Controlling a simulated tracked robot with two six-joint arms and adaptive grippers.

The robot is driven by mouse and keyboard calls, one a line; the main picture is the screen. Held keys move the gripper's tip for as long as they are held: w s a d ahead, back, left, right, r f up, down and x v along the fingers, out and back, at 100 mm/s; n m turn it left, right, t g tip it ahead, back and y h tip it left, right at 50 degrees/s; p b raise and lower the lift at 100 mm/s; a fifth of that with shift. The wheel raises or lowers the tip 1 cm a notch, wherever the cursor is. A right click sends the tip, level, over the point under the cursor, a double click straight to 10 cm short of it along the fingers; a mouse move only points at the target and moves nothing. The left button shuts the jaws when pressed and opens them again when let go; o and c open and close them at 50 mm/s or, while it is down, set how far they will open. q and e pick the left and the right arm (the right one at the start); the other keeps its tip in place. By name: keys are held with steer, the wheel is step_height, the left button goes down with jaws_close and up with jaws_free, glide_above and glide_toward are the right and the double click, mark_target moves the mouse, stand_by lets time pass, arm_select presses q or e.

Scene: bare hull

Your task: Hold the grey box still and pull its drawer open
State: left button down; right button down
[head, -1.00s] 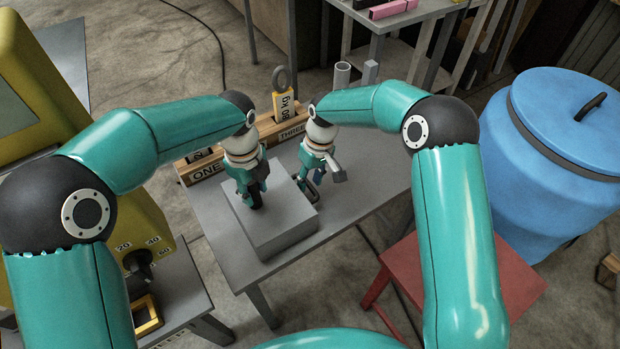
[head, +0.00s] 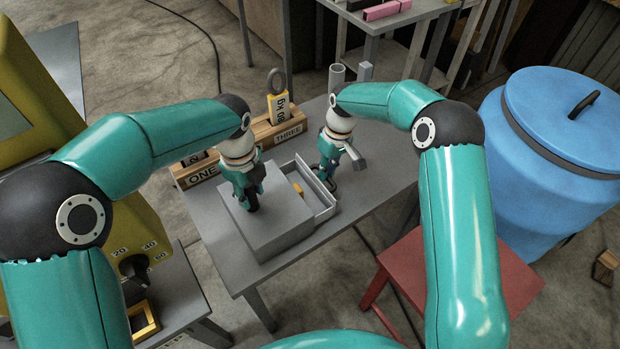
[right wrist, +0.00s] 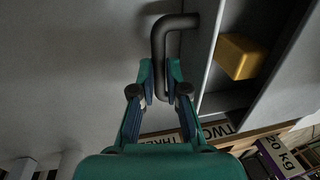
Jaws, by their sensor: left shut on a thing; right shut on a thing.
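The grey box (head: 262,232) sits on a grey table. Its drawer (head: 318,192) is partly open on the right side of the box. A yellow block (right wrist: 240,56) lies inside the drawer in the right wrist view. My left gripper (head: 251,205) comes down on the box from above and is shut on it; its fingertips are hard to make out. My right gripper (right wrist: 161,88) is shut on the dark bar handle (right wrist: 168,28) on the drawer's front. In the head view my right gripper (head: 329,182) hides most of that handle.
A wooden rack (head: 217,168) marked ONE and THREE stands behind the box and holds a yellow weight tag (head: 280,106). Grey posts (head: 336,76) stand at the table's back. A blue barrel (head: 545,160) and a red stool (head: 450,275) are at right. The table right of the drawer is clear.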

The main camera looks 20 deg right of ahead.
arm_select(q)
steer(key=shift+a, duration=0.1)
arm_select(e)
steer(key=d, duration=0.2)
steer(key=w+d, duration=0.1)
steer(key=d, duration=0.1)
steer(key=shift+w, duration=0.15)
steer(key=c, duration=1.2)
jaws_free()
steer(key=shift+r, duration=0.1)
steer(key=r, duration=0.4)
steer(key=d+r, duration=0.1)
steer(key=r, duration=0.2)
steer(key=d+r, duration=0.1)
steer(key=r, duration=0.3)
steer(key=shift+w+r, duration=0.3)
steer(key=shift+w, duration=0.05)
arm_select(q)
steer(key=c, duration=0.7)
jaws_free()
